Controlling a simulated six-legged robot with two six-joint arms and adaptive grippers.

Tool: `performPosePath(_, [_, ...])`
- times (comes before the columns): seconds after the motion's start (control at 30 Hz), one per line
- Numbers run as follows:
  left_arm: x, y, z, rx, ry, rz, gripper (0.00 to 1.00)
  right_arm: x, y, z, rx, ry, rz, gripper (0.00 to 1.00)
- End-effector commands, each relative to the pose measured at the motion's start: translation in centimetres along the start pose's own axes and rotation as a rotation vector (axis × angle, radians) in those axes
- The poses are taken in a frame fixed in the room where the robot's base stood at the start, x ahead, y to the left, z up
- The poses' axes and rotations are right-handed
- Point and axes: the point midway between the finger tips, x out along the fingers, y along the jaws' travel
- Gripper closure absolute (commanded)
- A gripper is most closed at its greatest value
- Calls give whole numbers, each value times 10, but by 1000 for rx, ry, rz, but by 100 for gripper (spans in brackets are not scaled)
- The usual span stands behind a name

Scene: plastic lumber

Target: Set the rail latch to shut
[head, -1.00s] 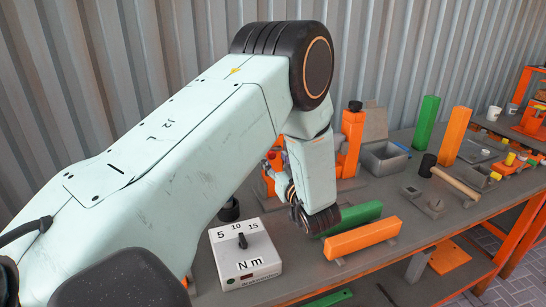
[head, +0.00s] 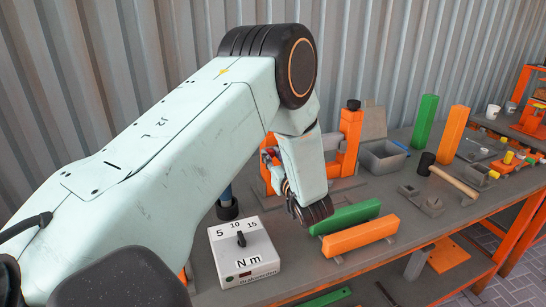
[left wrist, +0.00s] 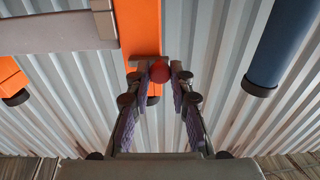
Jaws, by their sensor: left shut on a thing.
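In the left wrist view, my left gripper (left wrist: 160,72) has its two purple-padded fingers around a round red knob (left wrist: 159,71), which appears to be the rail latch's handle end. The knob sits in front of an orange upright (left wrist: 138,28). In the head view, my left gripper (head: 271,158) is largely hidden behind my wrist and reaches toward the orange frame (head: 350,140) at the back of the bench. The latch body is mostly hidden there, so I cannot tell its setting. My right gripper is in neither view.
A white torque box (head: 243,252) stands in front of the wrist. Green (head: 345,216) and orange (head: 361,236) bars lie to the right. A dark blue cylinder (left wrist: 274,45) hangs in the wrist view.

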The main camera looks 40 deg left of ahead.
Motion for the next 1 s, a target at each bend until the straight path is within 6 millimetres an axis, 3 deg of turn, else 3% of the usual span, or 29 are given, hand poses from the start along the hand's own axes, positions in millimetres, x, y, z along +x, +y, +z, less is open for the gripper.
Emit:
performPosePath(0.5, [0,1,-1,-1,3,1,100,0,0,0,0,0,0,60])
performPosePath(0.8, [0,34,-1,-3,6,2,100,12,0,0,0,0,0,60])
performPosePath(1.0, [0,36,-2,-2,4,4,100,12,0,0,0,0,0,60])
